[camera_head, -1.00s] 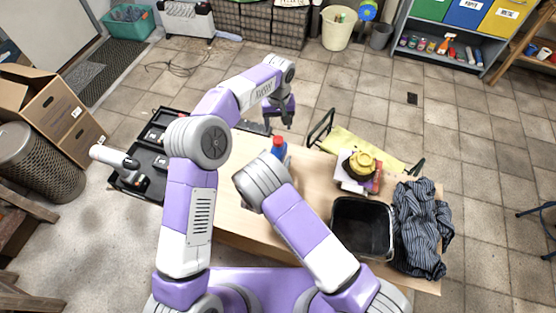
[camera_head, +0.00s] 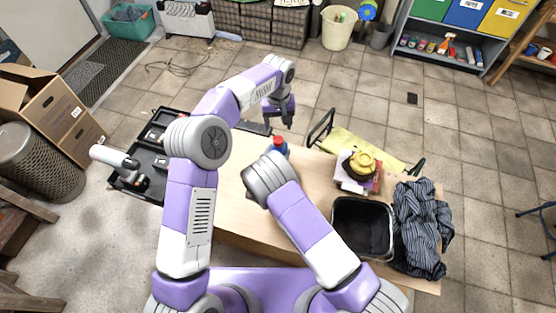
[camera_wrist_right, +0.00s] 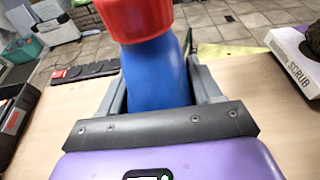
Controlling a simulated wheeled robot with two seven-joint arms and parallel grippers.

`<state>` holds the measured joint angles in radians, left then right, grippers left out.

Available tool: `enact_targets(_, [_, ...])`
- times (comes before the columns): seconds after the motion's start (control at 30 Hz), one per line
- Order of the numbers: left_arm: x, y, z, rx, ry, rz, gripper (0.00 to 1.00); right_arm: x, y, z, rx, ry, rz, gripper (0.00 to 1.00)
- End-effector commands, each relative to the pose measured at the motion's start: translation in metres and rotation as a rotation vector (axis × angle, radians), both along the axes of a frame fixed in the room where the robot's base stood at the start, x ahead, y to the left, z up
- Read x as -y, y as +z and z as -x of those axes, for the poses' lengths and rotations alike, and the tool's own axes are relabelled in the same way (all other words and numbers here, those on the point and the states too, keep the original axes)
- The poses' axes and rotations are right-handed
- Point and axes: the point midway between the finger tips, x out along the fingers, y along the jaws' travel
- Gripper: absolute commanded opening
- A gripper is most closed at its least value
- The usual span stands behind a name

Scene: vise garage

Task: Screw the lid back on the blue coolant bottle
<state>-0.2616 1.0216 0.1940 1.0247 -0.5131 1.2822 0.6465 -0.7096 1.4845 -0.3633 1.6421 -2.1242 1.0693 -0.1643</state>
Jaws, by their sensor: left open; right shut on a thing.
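The blue coolant bottle (camera_head: 284,152) stands at the far edge of the wooden table in the head view. Its red lid (camera_head: 278,141) sits on top; I cannot tell how tight it is. In the right wrist view the blue bottle (camera_wrist_right: 156,75) is between my right gripper's fingers (camera_wrist_right: 158,95), which are shut on its body, with the red lid (camera_wrist_right: 137,18) above them.
A black bin (camera_head: 362,227) and a striped cloth (camera_head: 417,225) are at the table's right end. A yellow object (camera_head: 361,162) rests on boxes nearby. A black tray (camera_head: 150,160) with a drill (camera_head: 115,158) is at left. The table middle (camera_head: 320,178) is partly bare.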

Motion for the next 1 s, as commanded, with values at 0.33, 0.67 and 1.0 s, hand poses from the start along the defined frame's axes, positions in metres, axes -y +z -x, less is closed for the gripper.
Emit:
enact_targets(0.33, [0.0002,-0.0003,0.0002,-0.001,0.047,-0.001,0.61,0.0,0.0,0.0002,0.0,0.0,0.0,0.0])
enact_targets(0.67, [0.001,-0.0034,0.0023,-0.009,0.594,-0.008,0.61,0.0,-0.0001,0.0003,-0.001,0.0,0.0,0.0])
enact_targets(1.0, [0.0011,-0.0044,0.0028,-0.008,1.308,-0.014,0.61,0.0,-0.0002,0.0003,-0.001,0.0,0.0,0.0])
